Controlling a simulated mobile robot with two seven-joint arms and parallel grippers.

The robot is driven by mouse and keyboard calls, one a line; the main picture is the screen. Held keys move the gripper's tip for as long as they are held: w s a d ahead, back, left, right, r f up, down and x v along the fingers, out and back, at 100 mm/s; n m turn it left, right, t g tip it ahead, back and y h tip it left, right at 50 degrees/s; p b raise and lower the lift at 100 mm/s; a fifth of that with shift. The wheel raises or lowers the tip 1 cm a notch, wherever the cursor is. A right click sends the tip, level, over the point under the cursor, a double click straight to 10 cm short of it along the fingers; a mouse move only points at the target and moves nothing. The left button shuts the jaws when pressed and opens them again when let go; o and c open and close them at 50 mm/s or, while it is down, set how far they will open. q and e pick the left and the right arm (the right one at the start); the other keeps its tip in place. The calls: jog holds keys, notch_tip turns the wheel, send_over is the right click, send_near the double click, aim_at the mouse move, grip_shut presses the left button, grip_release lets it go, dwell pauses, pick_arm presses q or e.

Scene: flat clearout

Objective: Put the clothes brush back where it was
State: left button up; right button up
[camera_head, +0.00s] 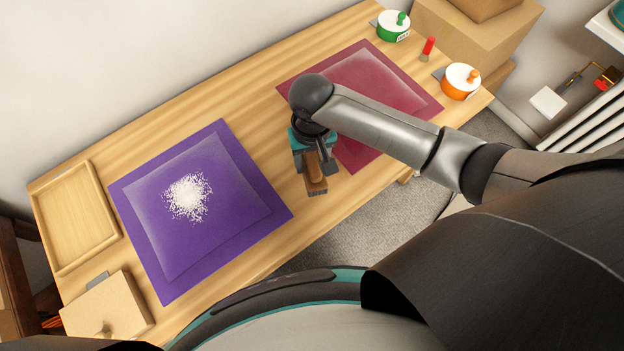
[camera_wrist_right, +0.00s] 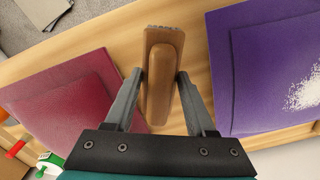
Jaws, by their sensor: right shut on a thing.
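The clothes brush (camera_head: 315,178) is a brown wooden block with a long raised handle. My right gripper (camera_head: 313,163) is shut on its handle, one finger on each side, as the right wrist view (camera_wrist_right: 160,74) shows. The brush (camera_wrist_right: 162,42) is over the bare wood between the purple mat (camera_head: 262,212) and the dark red mat (camera_head: 292,82). I cannot tell whether it touches the table. White flecks (camera_head: 188,196) lie in a patch on the cloth on the purple mat. My left gripper is out of view.
An empty wooden tray (camera_head: 65,263) lies at the table's left end, with a light wooden box (camera_head: 108,308) below it. Cardboard boxes (camera_head: 475,45) stand beyond.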

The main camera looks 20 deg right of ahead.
aim_at(312, 158)
notch_tip(312, 158, down, 5)
jog(key=shift+f+b, duration=0.1)
jog(key=shift+b, duration=0.4)
jog(key=shift+f+b, duration=0.65)
jog(key=shift+f, duration=1.25)
jog(key=shift+f, duration=0.1)
jog(key=o, duration=1.3)
jog(key=shift+f, duration=0.1)
notch_tip(312, 158, up, 12)
jog(key=p, duration=0.3)
jog(key=shift+r+p, duration=0.25)
jog(key=shift+p, duration=0.05)
